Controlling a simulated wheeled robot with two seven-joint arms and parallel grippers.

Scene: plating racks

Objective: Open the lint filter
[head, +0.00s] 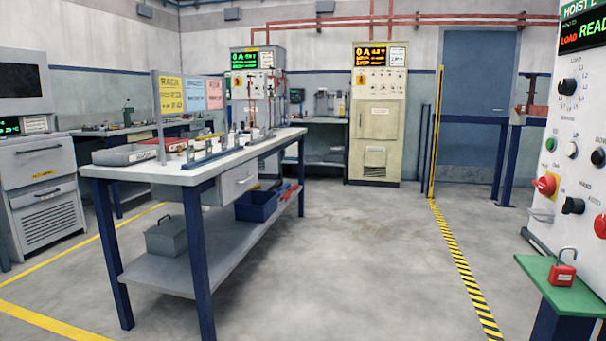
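I cannot tell any part for certain as the lint filter in the head view. A grey machine (30,150) stands at the far left, with a handled front panel (43,165) and a louvred lower panel (47,225) that has a dark handle; both look shut. A cream cabinet (378,120) at the back has a small louvred vent (375,157) below a closed door. Neither of my grippers is in view.
A white-topped workbench (135,168) with blue legs stands left of centre, with a grey box (167,240) and blue bin (257,207) on its lower shelf. A control panel (575,150) and green stand (560,288) with a red padlock (562,274) are at right. The middle floor is clear.

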